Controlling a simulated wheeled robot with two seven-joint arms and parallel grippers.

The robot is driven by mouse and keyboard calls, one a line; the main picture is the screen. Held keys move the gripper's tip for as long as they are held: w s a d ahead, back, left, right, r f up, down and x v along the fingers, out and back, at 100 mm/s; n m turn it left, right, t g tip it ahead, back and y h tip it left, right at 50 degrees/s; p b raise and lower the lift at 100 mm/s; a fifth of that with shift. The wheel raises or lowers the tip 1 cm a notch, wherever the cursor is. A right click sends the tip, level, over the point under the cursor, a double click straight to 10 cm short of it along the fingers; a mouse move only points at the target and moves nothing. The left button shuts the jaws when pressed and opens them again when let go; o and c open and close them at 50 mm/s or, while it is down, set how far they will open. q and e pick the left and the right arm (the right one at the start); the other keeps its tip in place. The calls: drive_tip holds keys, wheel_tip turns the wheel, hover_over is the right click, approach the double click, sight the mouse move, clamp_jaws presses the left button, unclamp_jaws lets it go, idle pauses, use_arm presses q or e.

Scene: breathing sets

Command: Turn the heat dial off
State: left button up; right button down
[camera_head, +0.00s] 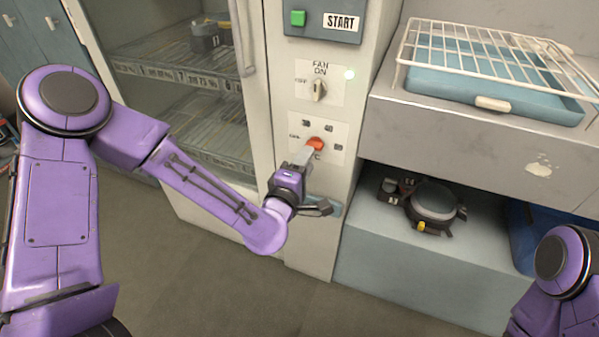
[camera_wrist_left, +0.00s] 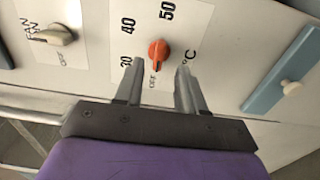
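The heat dial is a small orange-red knob (camera_head: 316,143) on a white label plate on the pale column. In the left wrist view the dial (camera_wrist_left: 158,48) has 30, 40, 50, °C and OFF printed around it. Its narrow end appears to lie toward OFF, but I cannot tell which end is the pointer. My left gripper (camera_head: 308,154) is in front of the dial; in the wrist view its fingers (camera_wrist_left: 159,75) are apart, one on each side below the knob, with a gap and nothing between them. Contact is not visible. My right gripper is out of view.
Above the dial are a beige fan knob (camera_head: 319,90) and a green START button (camera_head: 298,18). A blue tray with a wire rack (camera_head: 490,50) lies on the right counter. A round dark device (camera_head: 435,204) sits on the shelf below. A glass-fronted cabinet stands left.

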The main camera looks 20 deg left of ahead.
use_arm(q)
drive_tip(key=s+p, duration=0.1)
drive_tip(key=s, duration=0.5)
drive_tip(key=shift+s, duration=0.2)
drive_tip(key=shift+a, duration=0.1)
